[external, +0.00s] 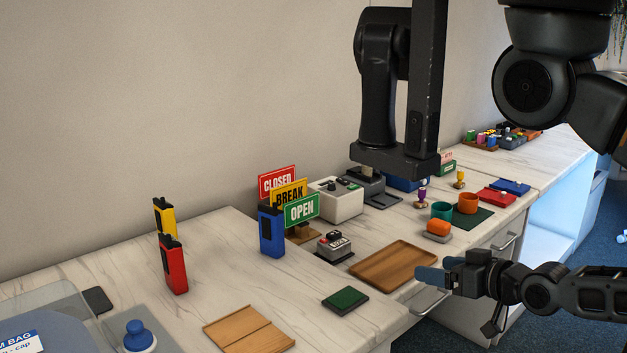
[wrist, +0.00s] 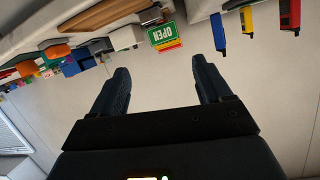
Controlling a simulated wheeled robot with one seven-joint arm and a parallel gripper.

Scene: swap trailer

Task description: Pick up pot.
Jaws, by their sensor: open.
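Two small pot-like vessels stand on the counter in the external view: a teal one (external: 441,212) and an orange one (external: 467,204) beside it, at a dark green mat (external: 474,219). I cannot tell which is the pot. My gripper (external: 432,273) is in front of them, nearer the camera, at the counter's front edge by the wooden tray (external: 392,266). In the wrist view my gripper (wrist: 160,68) is open with nothing between its fingers. That view is upside down, and small orange and teal shapes show at its left, too small to identify surely.
An orange-topped block (external: 437,228) sits just in front of the teal vessel. A red box (external: 496,197) and a blue box (external: 511,187) lie to the right. Signs, including a green OPEN sign (external: 301,209), and a blue radio-like item (external: 271,231) stand left. A black column-like structure (external: 396,160) rises behind.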

